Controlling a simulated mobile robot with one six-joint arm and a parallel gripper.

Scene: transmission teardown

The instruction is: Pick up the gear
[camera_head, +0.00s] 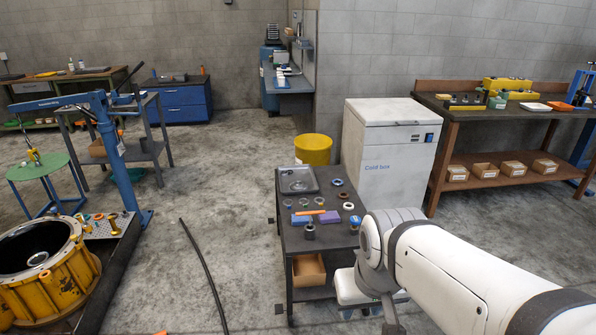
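Several small round parts lie on a dark worktable (335,241) in the middle of the view. A dark upright part (310,232) stands near the front. They are too small to tell which one is the gear. My white arm comes in from the right and bends down beside the table's right edge. My gripper's fingers are below the picture, so their state is hidden.
A white cold box (380,165) and a yellow bin (313,150) stand behind. A yellow housing (75,285) is at left. The floor left of the worktable is mostly open, with a dark cable (205,270).

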